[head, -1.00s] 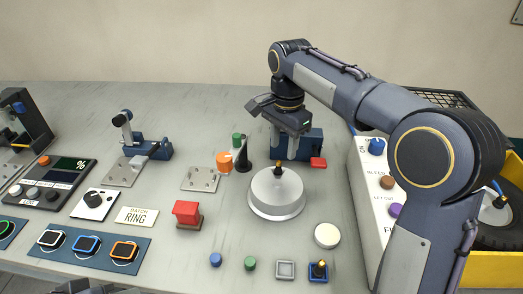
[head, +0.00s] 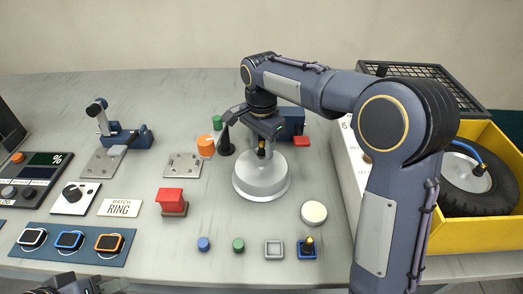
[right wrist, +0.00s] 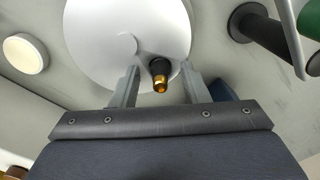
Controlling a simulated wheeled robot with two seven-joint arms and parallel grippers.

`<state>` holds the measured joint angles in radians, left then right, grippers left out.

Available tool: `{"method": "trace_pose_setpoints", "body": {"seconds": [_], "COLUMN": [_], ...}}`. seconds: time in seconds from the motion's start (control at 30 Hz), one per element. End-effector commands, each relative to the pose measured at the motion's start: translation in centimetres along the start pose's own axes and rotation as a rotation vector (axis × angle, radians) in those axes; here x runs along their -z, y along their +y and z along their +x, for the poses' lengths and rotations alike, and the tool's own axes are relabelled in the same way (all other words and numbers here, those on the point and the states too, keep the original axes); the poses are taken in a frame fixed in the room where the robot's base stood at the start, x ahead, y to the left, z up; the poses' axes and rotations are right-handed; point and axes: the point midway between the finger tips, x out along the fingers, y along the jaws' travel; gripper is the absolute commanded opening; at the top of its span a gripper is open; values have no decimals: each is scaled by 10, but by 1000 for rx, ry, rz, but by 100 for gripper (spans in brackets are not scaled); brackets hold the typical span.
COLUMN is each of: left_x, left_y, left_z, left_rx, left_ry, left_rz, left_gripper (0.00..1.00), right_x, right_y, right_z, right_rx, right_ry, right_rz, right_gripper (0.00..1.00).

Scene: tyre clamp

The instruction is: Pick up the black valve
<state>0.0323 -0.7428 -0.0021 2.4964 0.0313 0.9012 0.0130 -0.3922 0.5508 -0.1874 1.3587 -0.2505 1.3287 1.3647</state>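A black valve with a brass tip (head: 262,150) stands upright on the round silver disc (head: 262,188) in the head view. It also shows in the right wrist view (right wrist: 159,72), between the two fingertips. My right gripper (right wrist: 160,80) is open around the valve, with a visible gap on each side. In the head view my right gripper (head: 262,133) is above the disc and partly hides the valve. A second black valve with a brass tip (head: 309,242) stands in a blue square holder at the front. My left gripper (head: 75,284) only partly shows at the bottom left edge.
A red block (head: 172,197) and white round pad (head: 314,211) flank the disc. A yellow crate with a tyre (head: 440,234) is at right.

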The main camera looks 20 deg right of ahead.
Motion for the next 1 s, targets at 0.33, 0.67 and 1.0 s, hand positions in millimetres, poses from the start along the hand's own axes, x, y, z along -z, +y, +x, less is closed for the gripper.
{"method": "trace_pose_setpoints", "body": {"seconds": [0.33,0.67,1.0], "left_x": [0,0,1], "left_y": [0,0,1], "left_z": [0,0,-3], "left_rx": [0,0,0], "left_ry": [0,0,0], "left_rz": [0,0,0], "left_gripper": [36,36,36], "right_x": [0,0,-4], "right_y": [0,0,5], "right_z": [0,-2,-41], "right_rx": [0,1,5], "right_ry": [0,0,0], "right_rz": [0,0,-2], "right_gripper": [0,0,0]}}
